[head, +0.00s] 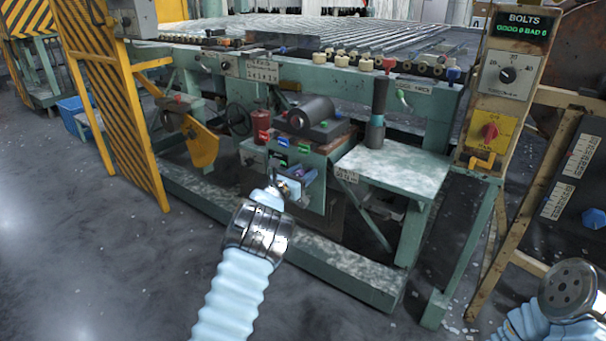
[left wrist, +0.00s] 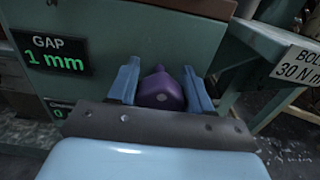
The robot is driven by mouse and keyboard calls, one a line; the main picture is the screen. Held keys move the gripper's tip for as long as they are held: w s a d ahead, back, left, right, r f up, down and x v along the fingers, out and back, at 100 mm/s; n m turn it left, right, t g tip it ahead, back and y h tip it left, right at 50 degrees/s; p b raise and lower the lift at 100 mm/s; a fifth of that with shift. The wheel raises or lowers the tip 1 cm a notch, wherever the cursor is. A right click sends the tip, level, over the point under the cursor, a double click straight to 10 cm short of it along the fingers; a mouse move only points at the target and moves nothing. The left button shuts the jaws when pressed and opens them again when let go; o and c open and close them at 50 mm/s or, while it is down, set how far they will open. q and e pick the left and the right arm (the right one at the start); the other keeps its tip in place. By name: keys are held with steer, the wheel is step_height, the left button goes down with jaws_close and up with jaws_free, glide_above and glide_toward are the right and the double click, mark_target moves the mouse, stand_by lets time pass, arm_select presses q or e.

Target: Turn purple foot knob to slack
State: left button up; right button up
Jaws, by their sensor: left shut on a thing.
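The purple foot knob (left wrist: 160,91) sits between the two blue fingers of my left gripper (left wrist: 162,84) in the left wrist view. The fingers stand on either side of it and my left gripper is shut on it. In the head view my left gripper (head: 287,187) reaches the front of the green machine, and the knob there is small and mostly hidden by the hand. A display (left wrist: 58,54) on the green panel left of the knob reads "GAP 1 mm". The fingers of my right gripper are not visible; only part of my right arm shows at the lower right.
A green side table (head: 395,168) carrying a dark upright cylinder (head: 377,118) stands right of the knob. A "BOLT 30 N m" label (left wrist: 298,64) is on its edge. A post with a "BOLTS" display (head: 524,25) stands at right. The grey floor (head: 110,260) at left is clear.

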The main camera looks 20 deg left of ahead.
arm_select(q)
steer(key=shift+f+n+b, duration=0.15)
steer(key=shift+n+b, duration=0.35)
steer(key=shift+b, duration=0.3)
steer(key=n+b, duration=0.4)
steer(key=shift+a+f, duration=0.1)
steer(key=n+b, duration=0.2)
steer(key=shift+n, duration=0.4)
steer(key=n+b, duration=0.1)
steer(key=n, duration=0.2)
steer(key=shift+a+n, duration=0.1)
steer(key=shift+n, duration=0.3)
steer(key=n, duration=0.3)
steer(key=shift+w+n+b, duration=0.1)
steer(key=shift+n+b, duration=0.2)
steer(key=shift+b, duration=0.1)
steer(key=n, duration=0.3)
steer(key=shift+n, duration=0.3)
steer(key=n+p, duration=0.1)
steer(key=n, duration=0.3)
steer(key=shift+n, duration=0.3)
steer(key=shift+f+n+p, duration=0.15)
steer(key=shift+n+p, duration=0.4)
steer(key=shift+n, duration=1.65)
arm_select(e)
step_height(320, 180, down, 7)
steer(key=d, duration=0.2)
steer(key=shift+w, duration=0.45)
